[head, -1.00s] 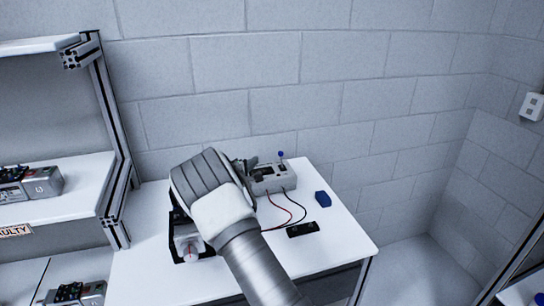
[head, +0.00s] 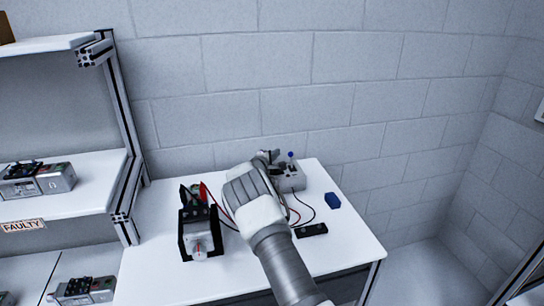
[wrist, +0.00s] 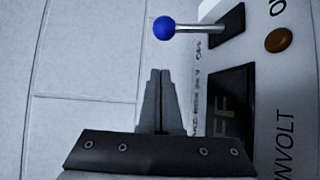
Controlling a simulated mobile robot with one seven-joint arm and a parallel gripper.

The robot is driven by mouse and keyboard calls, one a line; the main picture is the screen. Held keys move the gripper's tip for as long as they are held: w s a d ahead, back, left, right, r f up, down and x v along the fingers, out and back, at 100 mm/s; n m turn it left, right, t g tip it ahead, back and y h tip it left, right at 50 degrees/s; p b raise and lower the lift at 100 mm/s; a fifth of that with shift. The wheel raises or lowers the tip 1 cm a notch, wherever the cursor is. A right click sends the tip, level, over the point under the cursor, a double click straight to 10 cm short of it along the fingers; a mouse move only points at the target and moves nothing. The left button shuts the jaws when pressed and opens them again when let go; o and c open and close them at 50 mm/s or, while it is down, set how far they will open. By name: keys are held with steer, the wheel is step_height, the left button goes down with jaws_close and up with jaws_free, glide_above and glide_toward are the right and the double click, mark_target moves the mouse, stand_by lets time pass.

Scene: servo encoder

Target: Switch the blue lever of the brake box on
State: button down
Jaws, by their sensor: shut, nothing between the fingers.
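The brake box (head: 293,179) is a grey box at the back of the white table, partly hidden behind my arm in the head view. Its lever ends in a blue ball (head: 291,154) on a thin metal rod. In the wrist view the blue ball (wrist: 164,28) sticks out to the left from a dark slot on the box face (wrist: 270,75). My gripper (wrist: 160,72) is shut and empty. Its fingertips point toward the ball, with a small visible gap between them. A dark panel with the letters "FF" (wrist: 230,105) lies beside the fingers.
A servo in a black frame (head: 200,235) stands left of my arm, with red and black wires. A blue block (head: 332,200) and a black object (head: 311,230) lie on the table (head: 345,245). A shelf post (head: 118,130) stands at left.

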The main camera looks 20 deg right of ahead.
mark_target(291, 159)
steer(key=shift+s+d+r, duration=0.25)
steer(key=shift+s+d, duration=0.2)
steer(key=shift+s, duration=0.3)
steer(key=shift+s+d+r, duration=0.25)
steer(key=shift+s+d, duration=0.15)
steer(key=shift+s, duration=0.35)
steer(key=shift+f+t+b, duration=0.2)
steer(key=shift+t+b, duration=0.1)
steer(key=shift+b, duration=0.1)
steer(key=shift+s+r, duration=0.15)
